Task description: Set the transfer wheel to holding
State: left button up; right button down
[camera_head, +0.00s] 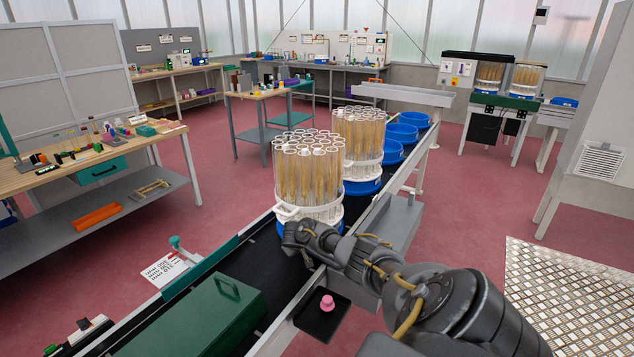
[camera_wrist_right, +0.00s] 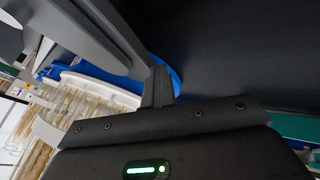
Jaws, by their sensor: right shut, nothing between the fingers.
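No part is clearly recognisable as the transfer wheel. A small teal-handled control (camera_head: 176,244) stands at the conveyor's left edge, above a white card (camera_head: 165,270) with print too small to read. My left gripper is out of view.
A second wheat rack (camera_head: 358,140) and several blue tubs (camera_head: 402,131) stand farther along the conveyor. A green box (camera_head: 195,318) lies at its near end. A pink knob (camera_head: 327,303) sits on a black tray at the right. Red floor is open at the left.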

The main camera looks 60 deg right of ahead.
jog(key=shift+r, duration=0.1)
jog(key=a+p, duration=0.4)
jog(key=shift+w+a+r, duration=0.1)
jog(key=shift+w+r, duration=0.15)
jog(key=shift+r, duration=0.05)
jog(key=v, duration=0.9)
jog(key=shift+s+p, duration=0.3)
jog(key=shift+p, duration=0.1)
jog(key=shift+a, duration=0.1)
